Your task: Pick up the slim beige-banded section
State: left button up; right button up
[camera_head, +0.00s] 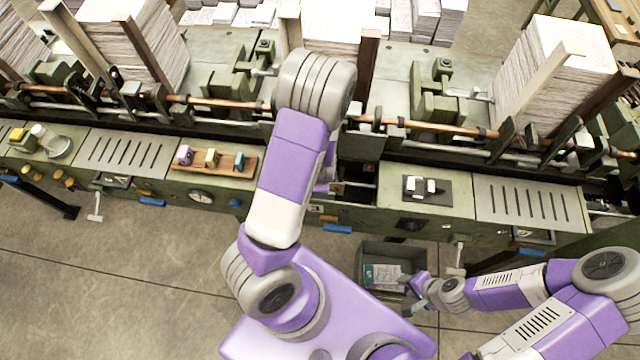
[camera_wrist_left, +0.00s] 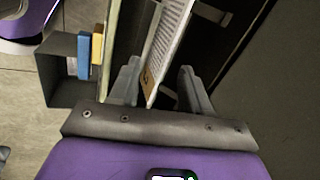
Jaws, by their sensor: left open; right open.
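In the left wrist view, a slim pale section (camera_wrist_left: 170,38) with a tan band (camera_wrist_left: 148,78) near its lower end stands tilted between the two fingers of my left gripper (camera_wrist_left: 158,72). The fingers are apart, one on each side of it, and I cannot tell whether either touches it.
The dark bin (camera_head: 429,255) holds printed papers (camera_head: 381,276). The long green machine (camera_head: 365,188) runs across the view, with tall paper stacks (camera_head: 570,75) behind its copper-coloured rod. A wooden block rack (camera_head: 238,168) sits on its front ledge. The floor at left is clear.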

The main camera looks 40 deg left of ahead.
pick_arm(q)
jog(key=x, duration=0.5)
jog(key=shift+a+b, duration=0.25)
jog(key=shift+b, duration=0.15)
grip_shut()
jog(key=shift+r, duration=0.15)
jog(key=shift+w, duration=0.2)
dwell(0.7)
